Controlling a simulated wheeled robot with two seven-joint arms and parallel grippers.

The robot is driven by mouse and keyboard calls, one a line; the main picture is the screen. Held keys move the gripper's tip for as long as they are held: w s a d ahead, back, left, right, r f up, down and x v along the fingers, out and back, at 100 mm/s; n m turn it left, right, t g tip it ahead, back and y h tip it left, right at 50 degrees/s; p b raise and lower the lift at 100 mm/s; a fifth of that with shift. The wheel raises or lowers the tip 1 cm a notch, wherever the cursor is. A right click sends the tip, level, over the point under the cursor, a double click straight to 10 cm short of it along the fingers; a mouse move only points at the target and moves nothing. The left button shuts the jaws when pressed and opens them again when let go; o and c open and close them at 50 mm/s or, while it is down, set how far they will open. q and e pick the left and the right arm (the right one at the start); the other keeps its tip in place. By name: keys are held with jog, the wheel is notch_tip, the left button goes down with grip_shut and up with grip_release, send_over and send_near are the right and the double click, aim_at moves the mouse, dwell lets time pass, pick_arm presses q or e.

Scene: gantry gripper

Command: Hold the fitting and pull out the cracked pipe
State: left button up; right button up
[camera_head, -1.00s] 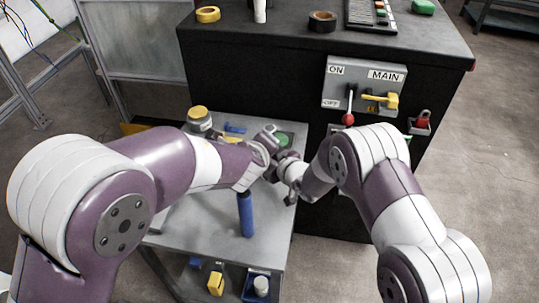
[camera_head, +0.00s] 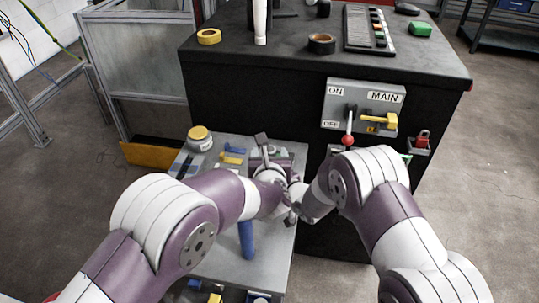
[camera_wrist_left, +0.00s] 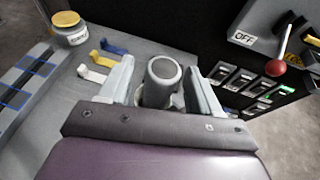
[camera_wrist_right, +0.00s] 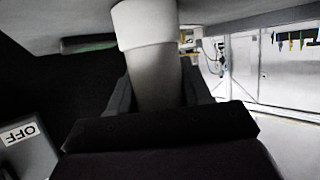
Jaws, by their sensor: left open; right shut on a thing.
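In the left wrist view a grey cylinder with a round end (camera_wrist_left: 163,75) stands between the spread fingers of my left gripper (camera_wrist_left: 160,68), with gaps at its sides. In the right wrist view my right gripper (camera_wrist_right: 160,88) is shut on a grey cylinder (camera_wrist_right: 152,72) with a white collar (camera_wrist_right: 143,20). I cannot tell which of these parts is the fitting and which the cracked pipe. In the head view both grippers are close together above the table, and the arms hide most of the work.
A yellow-lidded jar (camera_head: 199,137) and blue and yellow clips (camera_head: 233,158) lie on the grey table (camera_head: 275,262). The black cabinet with the MAIN switch panel (camera_head: 363,107) stands close behind. Tape rolls (camera_head: 209,36) and a keypad (camera_head: 368,28) are on top.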

aim_at(269, 149)
pick_arm(q)
jog(key=shift+w, duration=0.15)
jog(key=c, duration=1.1)
jog(key=shift+r, duration=1.6)
jog(key=shift+r, duration=1.5)
pick_arm(e)
jog(key=shift+f, duration=0.1)
pick_arm(q)
jog(key=shift+r, duration=1.45)
